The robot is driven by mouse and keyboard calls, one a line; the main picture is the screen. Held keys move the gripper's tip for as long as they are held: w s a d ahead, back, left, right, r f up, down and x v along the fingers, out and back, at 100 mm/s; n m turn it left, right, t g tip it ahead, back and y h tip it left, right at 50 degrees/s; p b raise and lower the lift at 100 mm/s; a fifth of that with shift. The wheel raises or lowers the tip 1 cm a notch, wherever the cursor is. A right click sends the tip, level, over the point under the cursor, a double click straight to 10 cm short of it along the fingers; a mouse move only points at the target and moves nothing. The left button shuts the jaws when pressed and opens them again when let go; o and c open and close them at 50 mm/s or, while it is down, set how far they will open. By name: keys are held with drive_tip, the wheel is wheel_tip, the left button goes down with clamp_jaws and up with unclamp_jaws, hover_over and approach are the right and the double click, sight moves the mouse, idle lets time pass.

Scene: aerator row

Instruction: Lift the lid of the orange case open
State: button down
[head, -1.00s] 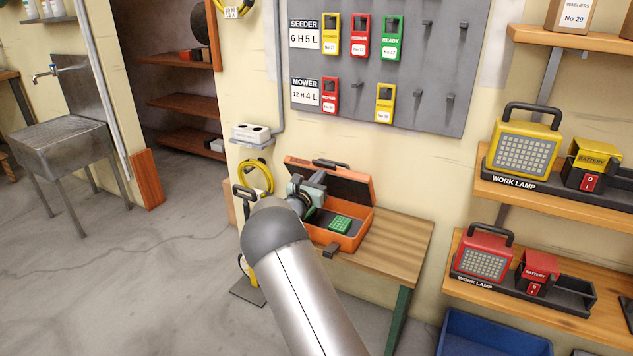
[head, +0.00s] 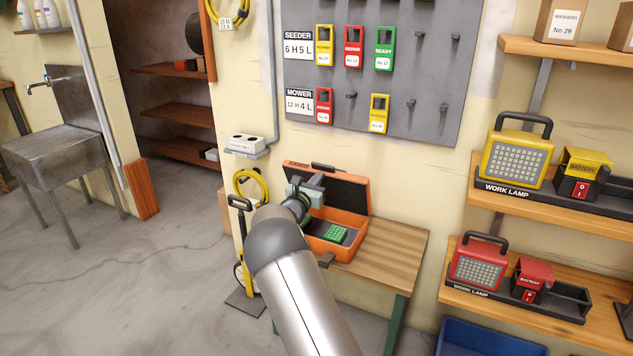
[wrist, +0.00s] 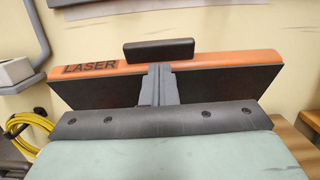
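The orange case (head: 347,252) stands on a small wooden bench with its lid (head: 345,190) raised, its dark inner side facing my arm. The lid also shows in the wrist view (wrist: 225,66), with "LASER" on its orange rim and a black handle (wrist: 160,50) beyond. A green item (head: 336,234) lies in the case's dark interior. My gripper (wrist: 159,70) has its fingers together in front of the lid's inner side, tips near the rim. I cannot tell whether they touch it. In the head view my arm partly hides the gripper and the case's left side.
The wooden bench (head: 395,255) has bare room right of the case. Shelves with a yellow work lamp (head: 518,158) and a red work lamp (head: 478,265) are on the right.

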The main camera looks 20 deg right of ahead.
sight(325, 168)
drive_tip(key=shift+r+x, duration=0.2)
drive_tip(key=shift+x, duration=1.3)
drive_tip(key=shift+w+d+r, duration=0.1)
drive_tip(key=shift+w+d, duration=0.2)
drive_tip(key=shift+d, duration=0.05)
drive_tip(key=shift+p+x, duration=0.3)
drive_tip(key=shift+x, duration=0.65)
drive_tip(key=shift+w, duration=0.1)
drive_tip(key=shift+x, duration=1.15)
drive_tip(key=shift+d+f, duration=0.1)
drive_tip(key=shift+f, duration=0.15)
